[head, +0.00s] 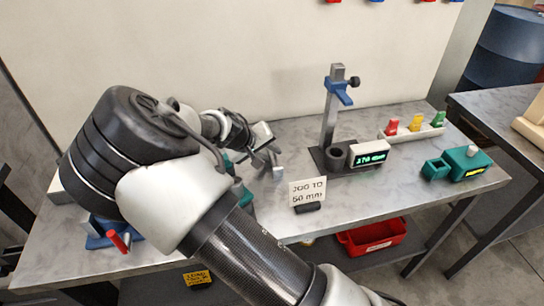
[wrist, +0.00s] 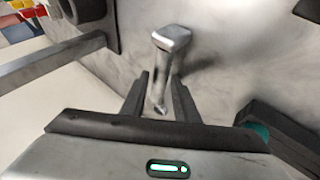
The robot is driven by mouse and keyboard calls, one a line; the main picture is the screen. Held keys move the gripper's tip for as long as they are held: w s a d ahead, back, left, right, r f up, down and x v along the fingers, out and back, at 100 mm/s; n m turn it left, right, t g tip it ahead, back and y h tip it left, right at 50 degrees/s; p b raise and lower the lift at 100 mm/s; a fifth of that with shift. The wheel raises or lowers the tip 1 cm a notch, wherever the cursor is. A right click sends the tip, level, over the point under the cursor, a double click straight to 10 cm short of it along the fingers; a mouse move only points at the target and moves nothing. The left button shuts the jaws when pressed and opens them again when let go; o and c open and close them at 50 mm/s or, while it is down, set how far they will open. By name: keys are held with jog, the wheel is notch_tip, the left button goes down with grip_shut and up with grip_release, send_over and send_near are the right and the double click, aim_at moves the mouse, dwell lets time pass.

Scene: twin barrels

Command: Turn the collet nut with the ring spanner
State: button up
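My gripper (head: 264,160) is low over the middle of the bench, partly hidden by my arm. In the wrist view its two dark fingers (wrist: 160,88) stand either side of a slim silver metal piece with a square head (wrist: 171,38). I cannot tell whether they press on it. A small silver block (head: 278,172) shows by the fingertips in the head view; it may be the same piece. I cannot make out a ring spanner or a collet nut for certain. My arm hides part of a teal fixture (head: 243,193) at the bench's front.
A gauge stand with a silver post (head: 329,115), blue clamp and lit display (head: 370,153) stands to the right. A sign (head: 307,192) is in front of it. Coloured pegs (head: 416,122) and a teal device (head: 466,163) are farther right. A red bin (head: 372,238) sits below.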

grip_shut()
jog(key=shift+r, duration=0.15)
notch_tip(320, 180, up, 10)
jog(key=p, duration=0.1)
dwell(0.3)
